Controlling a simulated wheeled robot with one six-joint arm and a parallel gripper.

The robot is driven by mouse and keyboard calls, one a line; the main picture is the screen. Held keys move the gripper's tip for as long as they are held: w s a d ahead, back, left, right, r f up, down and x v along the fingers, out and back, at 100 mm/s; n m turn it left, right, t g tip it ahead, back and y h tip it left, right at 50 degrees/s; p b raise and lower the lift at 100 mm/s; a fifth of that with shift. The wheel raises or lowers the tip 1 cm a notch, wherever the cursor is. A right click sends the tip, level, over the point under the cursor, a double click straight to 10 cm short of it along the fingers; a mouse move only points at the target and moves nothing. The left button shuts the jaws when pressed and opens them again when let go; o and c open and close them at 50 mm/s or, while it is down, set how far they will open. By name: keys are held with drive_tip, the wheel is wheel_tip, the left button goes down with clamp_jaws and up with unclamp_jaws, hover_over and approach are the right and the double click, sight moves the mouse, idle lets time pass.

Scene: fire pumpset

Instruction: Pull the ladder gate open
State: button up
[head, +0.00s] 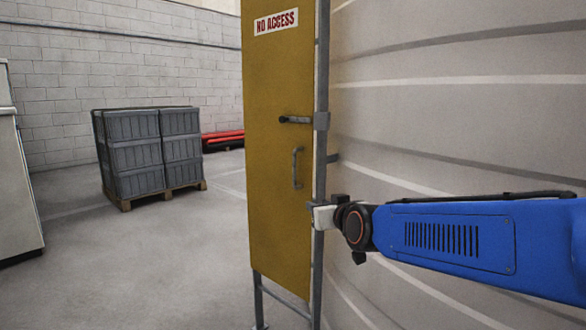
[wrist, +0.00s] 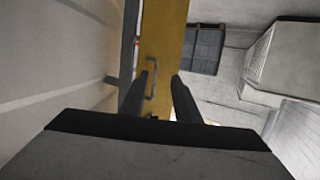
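The ladder gate is a tall yellow panel (head: 272,215) with a red-and-white NO ACCESS sign (head: 276,21). It carries a dark lever (head: 295,120) and, below that, a grey vertical pull handle (head: 297,168). The gate (wrist: 165,35) and pull handle (wrist: 152,80) also show in the wrist view. My gripper (head: 318,214) is beside the gate's right edge, lower than the pull handle. In the wrist view its two dark fingers (wrist: 160,85) are apart with nothing held between them. The handle appears beyond them, nearer the left finger. I cannot tell whether the gate is ajar.
A grey post (head: 320,90) runs along the gate's right edge. A large pale striped curved surface (head: 430,110) fills the right side. Grey crates (head: 140,150) stand on a pallet at the left, with a white cabinet (head: 15,180) nearer. The floor left of the gate is clear.

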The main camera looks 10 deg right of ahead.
sight(295, 167)
drive_tip(key=w+r+t, duration=0.1)
drive_tip(key=w, duration=0.6)
drive_tip(key=w+a+r, duration=0.1)
drive_tip(key=w+r, duration=0.1)
drive_tip(key=w, duration=0.6)
drive_tip(key=w+r+t, duration=0.1)
drive_tip(key=w+r, duration=0.1)
drive_tip(key=w, duration=0.6)
drive_tip(key=shift+a+t+h, duration=0.2)
drive_tip(key=shift+t+h, duration=0.1)
drive_tip(key=shift+h, duration=0.1)
clamp_jaws()
